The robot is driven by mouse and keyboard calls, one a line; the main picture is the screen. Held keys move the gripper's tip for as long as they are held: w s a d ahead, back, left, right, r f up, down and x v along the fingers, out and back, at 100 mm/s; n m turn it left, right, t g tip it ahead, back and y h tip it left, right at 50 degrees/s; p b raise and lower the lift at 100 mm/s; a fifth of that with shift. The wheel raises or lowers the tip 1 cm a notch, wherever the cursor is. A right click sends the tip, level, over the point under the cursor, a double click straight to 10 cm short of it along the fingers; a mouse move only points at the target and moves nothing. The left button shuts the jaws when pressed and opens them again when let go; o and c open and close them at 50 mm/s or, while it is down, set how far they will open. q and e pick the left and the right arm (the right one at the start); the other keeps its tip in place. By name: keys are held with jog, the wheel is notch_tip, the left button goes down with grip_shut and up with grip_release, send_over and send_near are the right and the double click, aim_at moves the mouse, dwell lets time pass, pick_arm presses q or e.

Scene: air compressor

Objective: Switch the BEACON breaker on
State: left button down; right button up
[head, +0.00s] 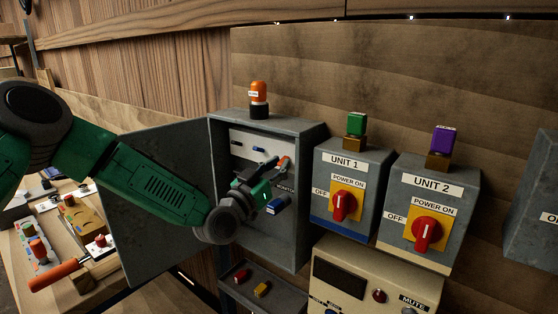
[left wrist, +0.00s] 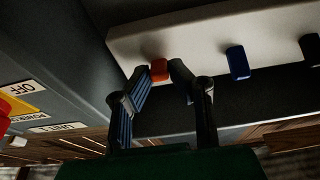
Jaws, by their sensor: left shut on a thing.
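The grey breaker box (head: 318,200) stands open, with a pale panel (left wrist: 200,30) inside it carrying several small switches. My left gripper (head: 278,174) reaches into the box. In the left wrist view its two fingers (left wrist: 159,72) are shut on an orange-red switch lever (left wrist: 159,70). The lever also shows beyond the fingers in the head view (head: 284,162). I cannot read a BEACON label beside it. A blue switch (left wrist: 237,62) and a dark one (left wrist: 310,48) sit along the panel. My right gripper is not in view.
The box door (head: 150,200) hangs open at left. An orange beacon lamp (head: 259,92) stands on the box. The UNIT 1 (head: 346,200) and UNIT 2 (head: 428,215) boxes with red knobs are close at right. A tray (head: 250,278) lies below, and a cluttered bench is at left.

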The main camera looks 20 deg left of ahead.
aim_at(286, 154)
pick_arm(q)
notch_tip(286, 154, up, 3)
jog(key=g+p, duration=0.2)
jog(key=p, duration=0.1)
jog(key=g+y+p, duration=0.1)
jog(key=g+p, duration=0.1)
jog(key=p, duration=0.1)
jog(key=shift+w+f+p, duration=0.1)
jog(key=shift+f+p, duration=0.1)
jog(key=shift+p, duration=0.1)
jog(key=shift+r+g+y+p, duration=0.1)
jog(key=shift+g+y+p, duration=0.25)
jog(key=shift+g+y, duration=0.05)
jog(key=shift+w+g+p, duration=0.1)
jog(key=shift+g+p, duration=0.2)
jog(key=shift+g, duration=0.4)
jog(key=shift+w+r+g+y, duration=0.2)
jog(key=shift+g+y, duration=0.4)
jog(key=shift+g, duration=0.4)
